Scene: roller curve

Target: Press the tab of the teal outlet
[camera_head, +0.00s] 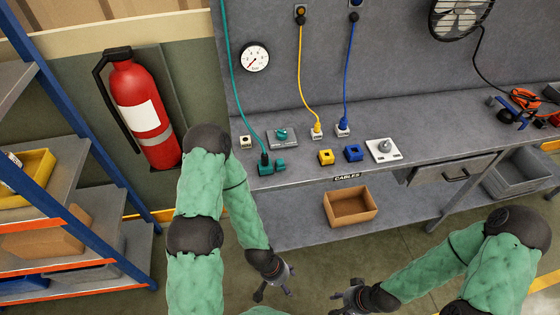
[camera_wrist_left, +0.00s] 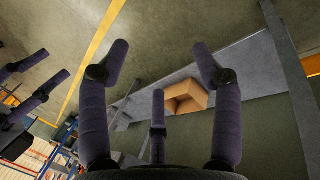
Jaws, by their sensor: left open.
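The teal outlet (camera_head: 279,166) is a small teal block at the front left of the grey workbench. A dark teal plug (camera_head: 264,158) on the end of the teal cable stands at its left side; whether it is seated, and where the tab is, are too small to tell. My left gripper (camera_head: 272,288) is open and empty, low in front of the bench and well below the outlet. Its spread fingers fill the left wrist view (camera_wrist_left: 160,75). My right gripper (camera_head: 346,298) is low to the right, with its fingers apart and empty.
Yellow (camera_head: 326,157) and blue (camera_head: 353,153) blocks and a white plate with a grey knob (camera_head: 383,150) line the bench's front. A cardboard box (camera_head: 350,222) sits on the lower shelf. A fire extinguisher (camera_head: 143,105) and a blue-posted rack (camera_head: 75,120) stand left.

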